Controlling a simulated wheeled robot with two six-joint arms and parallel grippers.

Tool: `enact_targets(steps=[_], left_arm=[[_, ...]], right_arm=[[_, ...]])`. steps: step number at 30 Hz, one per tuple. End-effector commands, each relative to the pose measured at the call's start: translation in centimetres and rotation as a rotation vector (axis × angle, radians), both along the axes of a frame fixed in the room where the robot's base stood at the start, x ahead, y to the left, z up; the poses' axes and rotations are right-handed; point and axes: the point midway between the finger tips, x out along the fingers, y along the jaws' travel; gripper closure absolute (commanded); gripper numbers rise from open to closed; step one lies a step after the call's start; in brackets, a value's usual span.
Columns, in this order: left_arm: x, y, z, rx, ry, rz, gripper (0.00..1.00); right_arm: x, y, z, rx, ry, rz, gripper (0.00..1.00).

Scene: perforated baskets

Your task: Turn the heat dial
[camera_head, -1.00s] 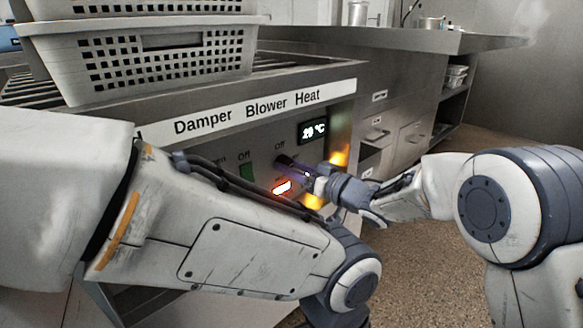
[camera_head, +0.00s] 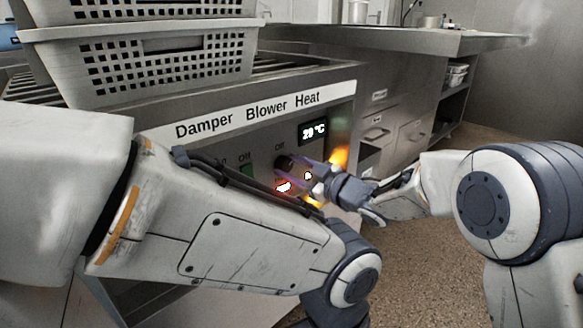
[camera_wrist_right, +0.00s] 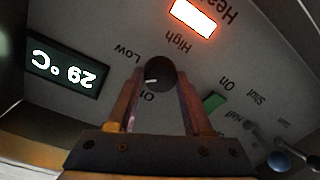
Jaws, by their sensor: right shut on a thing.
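The heat dial (camera_wrist_right: 160,73) is a round black knob with a small white mark, on the grey control panel (camera_wrist_right: 70,120). Its labels Low, High and Off are upside down in the right wrist view. The mark points left, between Low and Off. My right gripper (camera_wrist_right: 160,92) is shut on the dial, one finger on each side. In the head view the right gripper (camera_head: 294,167) reaches the panel below the Heat label and partly hides the dial. My left arm crosses the foreground; its gripper is not visible.
A display (camera_head: 313,132) reads 29 °C; it also shows in the right wrist view (camera_wrist_right: 66,72). A lit orange-red lamp (camera_wrist_right: 192,17) and a green switch (camera_wrist_right: 213,102) are near the dial. Perforated baskets (camera_head: 150,70) stand above the panel. Floor (camera_head: 440,190) is open at right.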

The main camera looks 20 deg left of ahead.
Motion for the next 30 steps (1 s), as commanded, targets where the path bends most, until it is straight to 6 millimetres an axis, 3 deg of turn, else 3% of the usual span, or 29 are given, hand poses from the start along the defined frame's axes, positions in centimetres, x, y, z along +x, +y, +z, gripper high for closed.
enact_targets(steps=[18, 30], left_arm=[[0.0, 0.0, -2.8, 0.0, 0.0, 0.0, 0.34], [0.0, 0.0, -4.7, 0.0, 0.0, 0.0, 0.34]], right_arm=[[-0.2, 0.1, -0.3, -0.221, -0.538, 0.002, 1.0], [-0.3, 0.1, -0.2, -0.326, -0.789, 0.003, 1.0]])
